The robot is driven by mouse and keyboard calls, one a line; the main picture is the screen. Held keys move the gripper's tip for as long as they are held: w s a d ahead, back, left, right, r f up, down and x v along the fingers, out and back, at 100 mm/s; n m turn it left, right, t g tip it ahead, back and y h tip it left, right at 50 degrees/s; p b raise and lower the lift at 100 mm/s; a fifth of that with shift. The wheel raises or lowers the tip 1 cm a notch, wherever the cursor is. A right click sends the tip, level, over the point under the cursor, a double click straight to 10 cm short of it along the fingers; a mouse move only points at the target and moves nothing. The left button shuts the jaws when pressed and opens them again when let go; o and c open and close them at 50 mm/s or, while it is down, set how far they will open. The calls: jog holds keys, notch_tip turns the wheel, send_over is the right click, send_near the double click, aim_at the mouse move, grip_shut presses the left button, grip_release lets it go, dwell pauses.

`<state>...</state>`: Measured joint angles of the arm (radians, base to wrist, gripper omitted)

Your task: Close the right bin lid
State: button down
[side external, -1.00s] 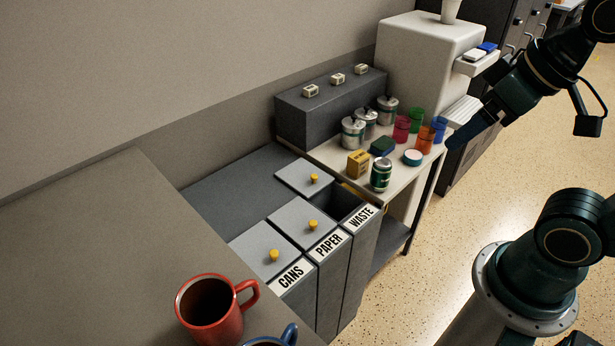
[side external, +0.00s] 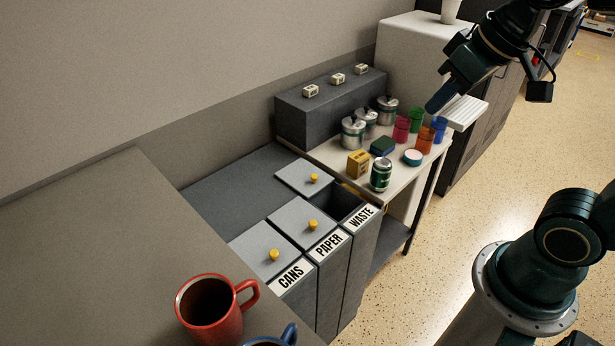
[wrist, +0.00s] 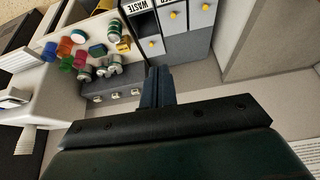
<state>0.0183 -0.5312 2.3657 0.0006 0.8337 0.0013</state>
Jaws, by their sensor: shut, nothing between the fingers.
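The right bin, labelled WASTE (side external: 361,217), stands at the right end of the bin row. Its grey lid (side external: 296,175) with a yellow knob (side external: 314,178) is slid back toward the wall, leaving the dark front opening (side external: 338,201) uncovered. The lid also shows in the wrist view (wrist: 146,47), with the opening (wrist: 146,25) beside it. My gripper (side external: 432,110) is shut and empty, up in the air over the side table, to the right of the bins and apart from the lid. Its closed fingers show in the wrist view (wrist: 158,72).
The PAPER and CANS bins have their lids (side external: 300,217) on. The side table (side external: 398,184) beside the bins holds canisters, colored cups (side external: 402,129), a yellow box (side external: 358,164) and a green can (side external: 381,174). A dark grey box (side external: 330,112) stands behind. A red mug (side external: 210,310) is in front.

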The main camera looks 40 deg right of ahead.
jog(key=w+d+f, duration=0.1)
jog(key=w+d, duration=0.1)
jog(key=w, duration=1)
jog(key=m+g, duration=0.1)
jog(key=m, duration=0.1)
send_over(307, 176)
jog(key=s, duration=0.2)
notch_tip(307, 176, down, 28)
jog(key=shift+w+f+h, duration=0.15)
jog(key=shift+w+h, duration=0.1)
jog(key=shift+h, duration=0.05)
jog(key=shift+a+f, duration=0.1)
jog(key=shift+f, duration=0.05)
jog(key=x, duration=0.9)
jog(key=shift+f, duration=0.4)
jog(key=shift+s+a+f, duration=0.15)
jog(key=shift+s, duration=0.8)
jog(key=shift+s+a+f, duration=0.15)
jog(key=shift+s+f, duration=0.05)
jog(key=shift+s, duration=0.8)
